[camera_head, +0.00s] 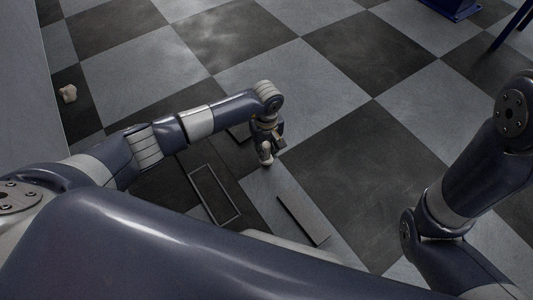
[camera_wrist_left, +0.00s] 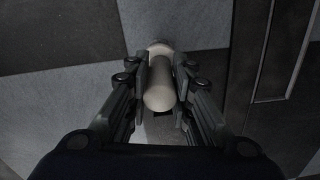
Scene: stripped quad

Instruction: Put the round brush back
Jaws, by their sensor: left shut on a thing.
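My left gripper (camera_wrist_left: 161,88) is shut on a pale, cream-coloured rounded object (camera_wrist_left: 159,97), which I take to be the round brush. The gripper's two dark fingers press on it from both sides. Only its smooth rounded end and a second rounded part beyond it show; no bristles are visible. In the head view my left gripper (camera_head: 267,150) points down near the middle, with a small pale bit of the brush (camera_head: 267,159) at its tip. My right gripper is outside both views; only the right arm shows at the right.
A dark rectangular frame (camera_head: 236,216) lies on the checkered floor (camera_head: 340,60) below the left gripper. A dark flat bar (camera_head: 297,216) lies right of it. A small pale lump (camera_head: 68,93) sits at the far left by a wall. Blue legs (camera_head: 452,9) stand at the top right.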

